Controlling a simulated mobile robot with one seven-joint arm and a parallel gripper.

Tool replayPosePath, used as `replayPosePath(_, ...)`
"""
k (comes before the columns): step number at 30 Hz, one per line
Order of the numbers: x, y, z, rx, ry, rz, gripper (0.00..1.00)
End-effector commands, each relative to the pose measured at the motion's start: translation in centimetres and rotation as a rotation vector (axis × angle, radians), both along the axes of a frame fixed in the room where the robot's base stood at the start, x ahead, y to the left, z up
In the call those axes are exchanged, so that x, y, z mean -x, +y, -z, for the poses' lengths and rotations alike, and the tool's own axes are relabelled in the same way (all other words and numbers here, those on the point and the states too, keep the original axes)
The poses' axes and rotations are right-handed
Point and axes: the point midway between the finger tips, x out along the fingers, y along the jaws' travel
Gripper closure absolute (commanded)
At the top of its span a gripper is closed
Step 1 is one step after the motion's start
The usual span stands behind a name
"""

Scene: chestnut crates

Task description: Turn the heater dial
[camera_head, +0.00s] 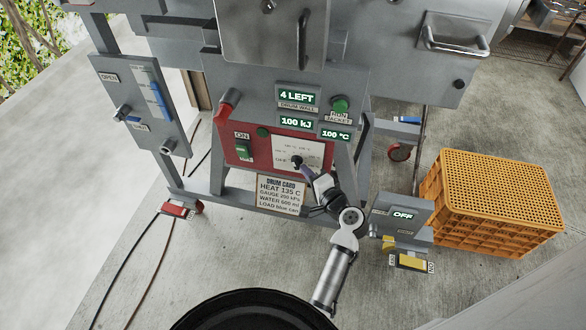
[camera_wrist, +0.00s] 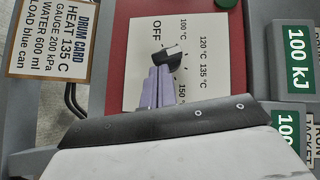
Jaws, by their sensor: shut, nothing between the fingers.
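The heater dial is a black knob (camera_wrist: 168,57) with a white mark, on a white plate (camera_wrist: 135,45) in the red panel. In the head view the dial (camera_head: 297,161) is at the panel's lower middle. The plate reads OFF, 100, 120, 135 and 150 °C. The white mark is on the knob's upper part in the wrist view; I cannot tell which label it points at. My gripper (camera_wrist: 158,74) has its purple fingers shut together with nothing between them. The fingertips are at the knob's edge, at or very near contact. In the head view my gripper (camera_head: 307,171) reaches the dial from below right.
The drum card (camera_head: 281,194) reads HEAT 135 C. Readouts show 4 LEFT (camera_head: 297,95), 100 kJ (camera_head: 296,122) and 100 °C (camera_head: 336,135). A green ON switch (camera_head: 243,149) is left of the dial. A grey OFF box (camera_head: 402,215) and an orange crate (camera_head: 490,205) are at right.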

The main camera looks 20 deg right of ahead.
Motion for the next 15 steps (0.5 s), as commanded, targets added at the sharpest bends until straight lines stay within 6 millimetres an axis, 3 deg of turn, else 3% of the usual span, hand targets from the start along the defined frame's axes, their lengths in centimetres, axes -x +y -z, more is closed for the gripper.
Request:
replayPosePath(1,-0.04,0.09,0.98,-0.035,-0.023,-0.002,1.00)
replayPosePath(6,-0.11,0.18,1.43,-0.165,-0.110,-0.001,1.00)
replayPosePath(15,-0.34,0.52,1.76,-0.156,-0.106,-0.002,1.00)
